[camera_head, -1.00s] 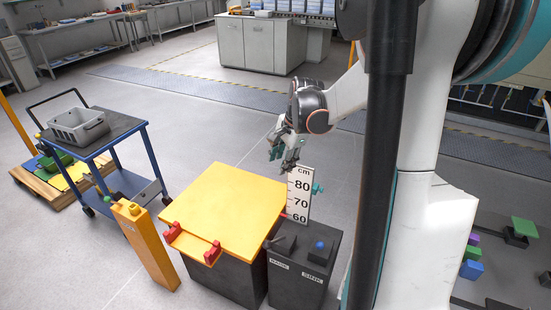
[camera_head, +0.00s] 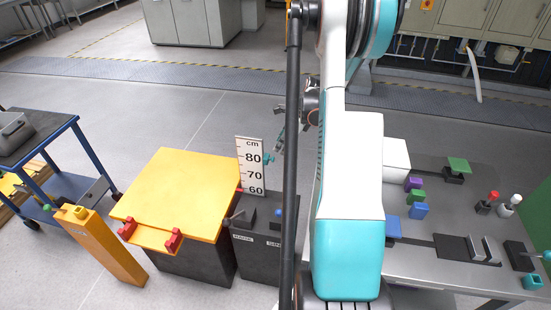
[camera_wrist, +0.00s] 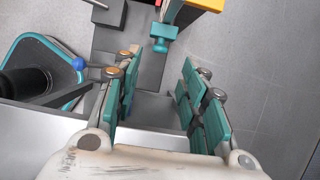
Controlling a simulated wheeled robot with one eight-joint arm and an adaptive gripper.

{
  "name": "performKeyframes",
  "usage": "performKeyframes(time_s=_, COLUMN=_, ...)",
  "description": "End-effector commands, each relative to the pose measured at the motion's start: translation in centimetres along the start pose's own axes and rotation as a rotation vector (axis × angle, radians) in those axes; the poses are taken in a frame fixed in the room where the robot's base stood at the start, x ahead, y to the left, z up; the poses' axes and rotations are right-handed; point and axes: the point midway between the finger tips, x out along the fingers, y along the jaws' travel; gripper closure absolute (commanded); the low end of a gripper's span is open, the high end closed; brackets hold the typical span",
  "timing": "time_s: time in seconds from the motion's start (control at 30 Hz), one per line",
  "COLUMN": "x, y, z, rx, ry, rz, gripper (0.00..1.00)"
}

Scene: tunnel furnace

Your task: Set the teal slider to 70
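A white scale board (camera_head: 250,165) marked cm with 80, 70 and 60 stands upright behind the dark box. The teal slider (camera_head: 268,159) sticks out at its right edge, about level with the 80 mark as seen from here. A small red piece shows at the left edge near 60. My gripper (camera_head: 281,141) is just right of and above the slider, partly hidden behind a black pole. In the wrist view my gripper (camera_wrist: 158,88) is open and empty. The teal slider (camera_wrist: 160,38) lies ahead of the gap between the teal finger pads, apart from them.
A yellow-topped box (camera_head: 172,195) with red clamps stands left of the dark box (camera_head: 256,235), which carries levers and a blue knob (camera_wrist: 78,64). A yellow post (camera_head: 105,240) and blue cart (camera_head: 60,160) are further left. A grey table (camera_head: 450,225) with blocks is right.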

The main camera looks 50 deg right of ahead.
Motion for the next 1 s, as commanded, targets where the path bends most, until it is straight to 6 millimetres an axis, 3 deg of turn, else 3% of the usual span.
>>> performKeyframes(time_s=0.2, x=4.5, y=0.0, z=-0.1, rx=-0.002, ry=0.0, rz=0.0, gripper=0.61)
performKeyframes(time_s=0.4, x=6.9, y=0.0, z=-0.1, rx=-0.001, ry=0.001, rz=0.0, gripper=0.61)
performKeyframes(time_s=0.83, x=7.8, y=0.0, z=0.0, rx=-0.001, ry=0.001, rz=0.0, gripper=0.61)
performKeyframes(time_s=0.87, x=7.8, y=0.0, z=0.0, rx=-0.001, ry=0.001, rz=0.0, gripper=0.64)
performKeyframes(time_s=1.0, x=7.8, y=0.0, z=0.0, rx=-0.001, ry=0.001, rz=0.0, gripper=0.95)
